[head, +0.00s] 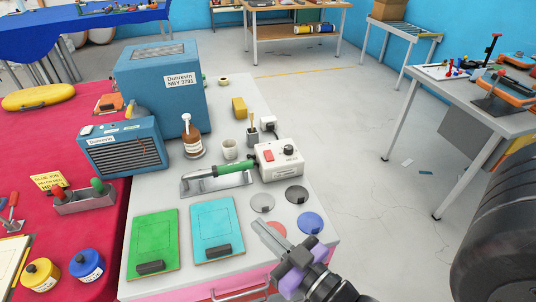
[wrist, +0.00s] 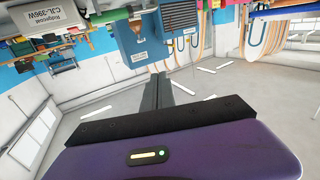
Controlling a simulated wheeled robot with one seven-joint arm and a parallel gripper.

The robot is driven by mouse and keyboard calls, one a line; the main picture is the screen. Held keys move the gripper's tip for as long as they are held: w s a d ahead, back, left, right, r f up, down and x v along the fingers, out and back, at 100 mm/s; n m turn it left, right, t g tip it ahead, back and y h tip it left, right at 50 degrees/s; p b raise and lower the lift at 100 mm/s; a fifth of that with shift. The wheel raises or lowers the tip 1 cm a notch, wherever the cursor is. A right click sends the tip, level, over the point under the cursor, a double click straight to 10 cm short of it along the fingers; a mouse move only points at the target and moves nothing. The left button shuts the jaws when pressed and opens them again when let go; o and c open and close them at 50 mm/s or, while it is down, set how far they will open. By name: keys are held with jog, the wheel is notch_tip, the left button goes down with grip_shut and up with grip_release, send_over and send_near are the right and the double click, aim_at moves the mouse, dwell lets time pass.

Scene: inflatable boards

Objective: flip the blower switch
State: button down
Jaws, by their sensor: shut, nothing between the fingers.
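A white control box (head: 279,160) stands on the grey bench top in the head view. It has a red switch (head: 269,155) and a dark knob (head: 290,150); the switch's position is too small to tell. A green-handled tool (head: 217,170) lies in a metal rest to its left. My gripper (head: 260,226) is shut and empty, above the near right part of the bench, closer to me than the box and apart from it. In the wrist view my gripper (wrist: 157,78) shows its closed fingers, with nothing between them; the switch cannot be made out there.
Beside the box are a white cup (head: 230,150), a brown bottle (head: 192,137) and a pot of brushes (head: 252,136). Blue grilled unit (head: 122,147) stands at left. Green (head: 154,240) and cyan (head: 215,222) boards and round discs (head: 311,222) lie nearer.

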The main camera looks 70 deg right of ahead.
jog(key=w+d+m+g+h, duration=0.25)
jog(key=w+d+h, duration=0.2)
jog(key=d, duration=0.75)
jog(key=m+g+h+p, duration=0.1)
jog(key=m+g, duration=0.2)
send_over(270, 157)
jog(key=a, duration=0.1)
jog(key=f, duration=0.6)
jog(key=shift+s, duration=0.4)
jog(key=f, duration=0.3)
jog(key=shift+w+d+f, duration=0.1)
jog(key=shift+w+d, duration=0.25)
jog(key=shift+d, duration=0.05)
jog(key=shift+f, duration=0.55)
